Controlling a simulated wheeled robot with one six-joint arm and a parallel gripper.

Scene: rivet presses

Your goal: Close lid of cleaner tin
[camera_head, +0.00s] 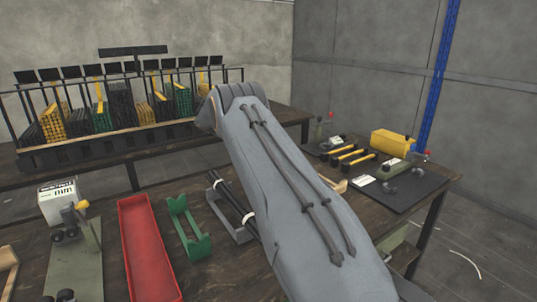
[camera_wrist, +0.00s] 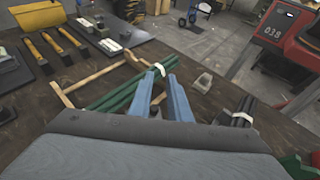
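My gripper (camera_wrist: 160,80) shows in the wrist view as two blue fingers with a gap between them. It looks open, with nothing clearly held. It points over the dark wooden table, near a bundle of green rods (camera_wrist: 119,93) with a white band. In the head view my grey arm hides the gripper. No tin with an open lid can be made out for certain. A yellow box-like container (camera_head: 391,143) stands at the table's far right in the head view. It also shows at the upper left of the wrist view (camera_wrist: 38,15), away from my gripper.
Yellow-handled tools (camera_head: 352,157) lie near a dark mat (camera_head: 405,185). A red tray (camera_head: 148,250), a green holder (camera_head: 189,226) and a white labelled box (camera_head: 58,201) stand at left. A rack (camera_head: 95,145) holds coloured rods behind. Some bare tabletop shows.

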